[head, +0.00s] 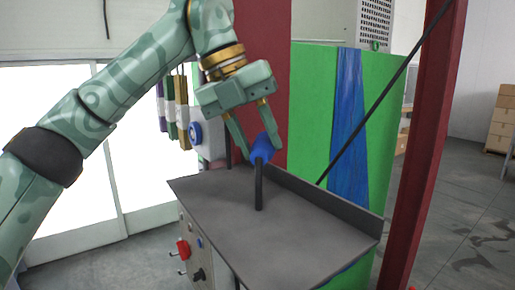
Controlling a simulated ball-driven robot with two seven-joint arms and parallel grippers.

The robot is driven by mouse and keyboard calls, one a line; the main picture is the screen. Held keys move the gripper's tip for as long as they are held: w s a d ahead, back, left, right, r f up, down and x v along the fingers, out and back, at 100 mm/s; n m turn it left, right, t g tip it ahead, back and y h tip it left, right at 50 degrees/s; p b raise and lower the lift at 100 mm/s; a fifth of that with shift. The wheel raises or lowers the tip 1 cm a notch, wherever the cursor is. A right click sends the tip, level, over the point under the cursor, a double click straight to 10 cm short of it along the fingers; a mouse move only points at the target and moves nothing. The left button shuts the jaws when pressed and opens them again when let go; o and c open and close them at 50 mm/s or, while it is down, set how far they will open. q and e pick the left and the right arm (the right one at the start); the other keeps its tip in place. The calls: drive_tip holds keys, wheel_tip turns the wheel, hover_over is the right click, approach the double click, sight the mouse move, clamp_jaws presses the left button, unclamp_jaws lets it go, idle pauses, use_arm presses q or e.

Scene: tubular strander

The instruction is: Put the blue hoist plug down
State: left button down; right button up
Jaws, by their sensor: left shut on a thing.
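The blue hoist plug (262,143) is between the fingers of my left gripper (263,152), which is shut on it. A short black cable (259,188) hangs straight down from the plug, in front of the grey bench top (310,230). The plug is above the bench top; I cannot tell whether the cable's lower end touches the surface. My right gripper is not in view.
The bench top is bare, with a raised lip (330,202) along its back. A red fitting (183,249) sticks out of its front panel. A dark red post (425,150) and a slanting black cable (370,118) stand at right. A green panel (308,110) is behind.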

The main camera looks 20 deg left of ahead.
sight(256, 156)
use_arm(q)
drive_tip(key=shift+a+f, duration=0.2)
drive_tip(key=shift+f, duration=1)
drive_tip(key=shift+d, duration=0.15)
drive_tip(key=shift+f, duration=0.1)
drive_tip(key=shift+f+b, duration=0.35)
drive_tip(key=shift+f, duration=0.05)
drive_tip(key=c, duration=1)
unclamp_jaws()
drive_tip(key=shift+o, duration=0.2)
drive_tip(key=shift+r, duration=0.1)
